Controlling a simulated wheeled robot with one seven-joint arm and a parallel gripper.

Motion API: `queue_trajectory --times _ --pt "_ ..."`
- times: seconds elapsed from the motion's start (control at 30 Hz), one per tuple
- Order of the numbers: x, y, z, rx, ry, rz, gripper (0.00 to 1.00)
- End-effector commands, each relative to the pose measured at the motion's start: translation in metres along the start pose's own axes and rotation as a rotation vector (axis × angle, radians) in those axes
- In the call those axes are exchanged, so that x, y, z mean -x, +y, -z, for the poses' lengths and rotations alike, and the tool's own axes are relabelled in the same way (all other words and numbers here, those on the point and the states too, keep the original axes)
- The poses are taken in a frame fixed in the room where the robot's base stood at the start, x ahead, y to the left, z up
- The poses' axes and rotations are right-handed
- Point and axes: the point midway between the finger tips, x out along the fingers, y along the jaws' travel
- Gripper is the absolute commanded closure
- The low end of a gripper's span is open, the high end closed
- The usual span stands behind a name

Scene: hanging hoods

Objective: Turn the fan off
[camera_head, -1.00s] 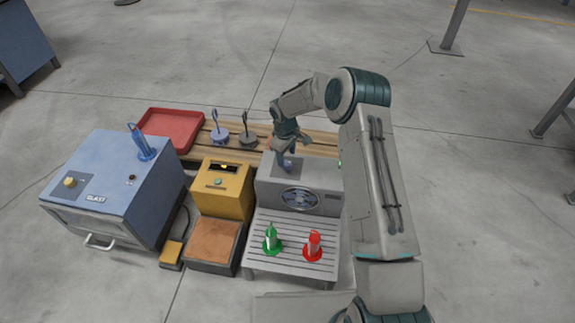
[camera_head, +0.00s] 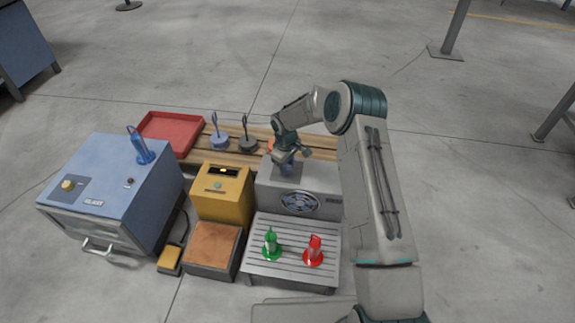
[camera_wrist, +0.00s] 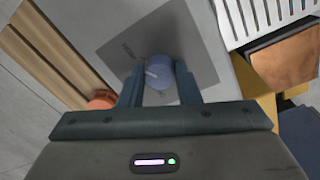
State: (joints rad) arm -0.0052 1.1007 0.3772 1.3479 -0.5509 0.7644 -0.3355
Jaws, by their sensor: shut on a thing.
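The fan unit is a grey box (camera_head: 325,178) with a round fan grille (camera_head: 300,202) on its front face. On its top is a dark square plate (camera_wrist: 203,58) carrying a blue round knob (camera_wrist: 160,72) with a pale pointer line. My gripper (camera_head: 288,163) points down over the box top. In the wrist view my gripper (camera_wrist: 160,88) has one finger on each side of the knob and is shut on it. The lettering on the plate is only partly readable.
A yellow box (camera_head: 220,195) and a blue cabinet (camera_head: 115,190) stand to the left. A red tray (camera_head: 172,130) lies behind.

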Motion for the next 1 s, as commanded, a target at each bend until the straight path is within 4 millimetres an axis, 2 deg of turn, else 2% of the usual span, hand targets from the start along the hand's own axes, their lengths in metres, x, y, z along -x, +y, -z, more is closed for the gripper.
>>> queue_trajectory --times 0.37,1.0 --pt "0.0021 0.0001 -0.0001 0.143 0.005 -0.001 0.93" --pt "0.0013 0.0001 -0.0007 0.732 0.036 0.002 0.93"
